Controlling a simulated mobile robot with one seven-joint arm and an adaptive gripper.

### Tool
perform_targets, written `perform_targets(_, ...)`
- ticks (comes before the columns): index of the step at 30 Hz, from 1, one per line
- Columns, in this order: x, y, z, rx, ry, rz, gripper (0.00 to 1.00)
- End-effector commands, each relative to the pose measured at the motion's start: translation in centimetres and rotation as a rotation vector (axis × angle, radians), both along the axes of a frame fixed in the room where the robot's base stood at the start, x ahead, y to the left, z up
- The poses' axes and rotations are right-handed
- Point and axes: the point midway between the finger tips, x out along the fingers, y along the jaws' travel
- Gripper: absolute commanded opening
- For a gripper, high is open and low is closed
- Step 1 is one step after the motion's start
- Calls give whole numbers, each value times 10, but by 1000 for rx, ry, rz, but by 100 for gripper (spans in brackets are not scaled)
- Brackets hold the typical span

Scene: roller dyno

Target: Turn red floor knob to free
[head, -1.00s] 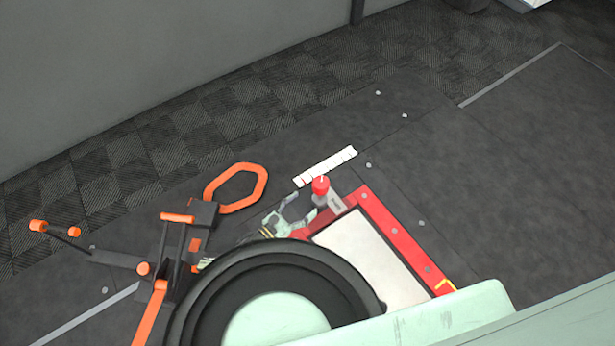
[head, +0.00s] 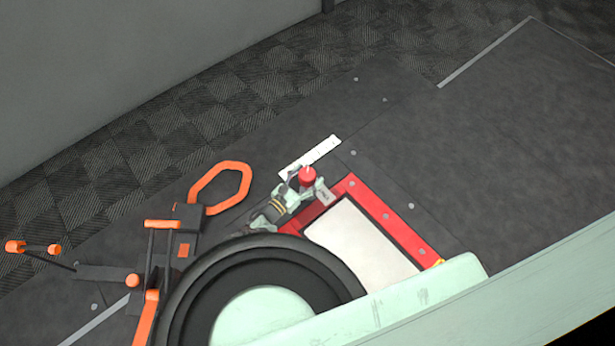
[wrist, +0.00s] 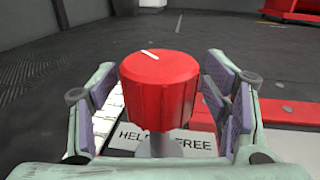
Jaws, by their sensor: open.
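The red floor knob (head: 307,176) stands at the corner of a red frame in the head view. In the wrist view the red knob (wrist: 160,88) is large and central, with a white pointer line on its top that slants to the upper left. A label (wrist: 165,143) below it reads "HEL…" on the left and "FREE" on the right; its middle is hidden by the knob's stem. My gripper (wrist: 160,95) is open, with one purple-padded finger on each side of the knob and visible gaps. My gripper also shows beside the knob in the head view (head: 296,186).
The red frame (head: 383,214) with a pale plate lies right of the knob. A black wheel (head: 195,305) stands close in front. An orange-handled device (head: 162,240) and an orange ring (head: 222,186) are at left. A white strip (head: 316,154) lies behind.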

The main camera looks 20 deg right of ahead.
Motion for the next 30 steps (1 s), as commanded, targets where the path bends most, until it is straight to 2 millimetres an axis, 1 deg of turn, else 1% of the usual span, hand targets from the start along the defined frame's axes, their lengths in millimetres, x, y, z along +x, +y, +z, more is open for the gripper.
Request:
perform_targets(7,1,-1,0,0,0,0,69)
perform_targets(8,1,-1,0,0,0,0,68)
perform_targets(27,0,0,0,0,0,0,25)
perform_targets(30,0,0,0,0,0,0,20)
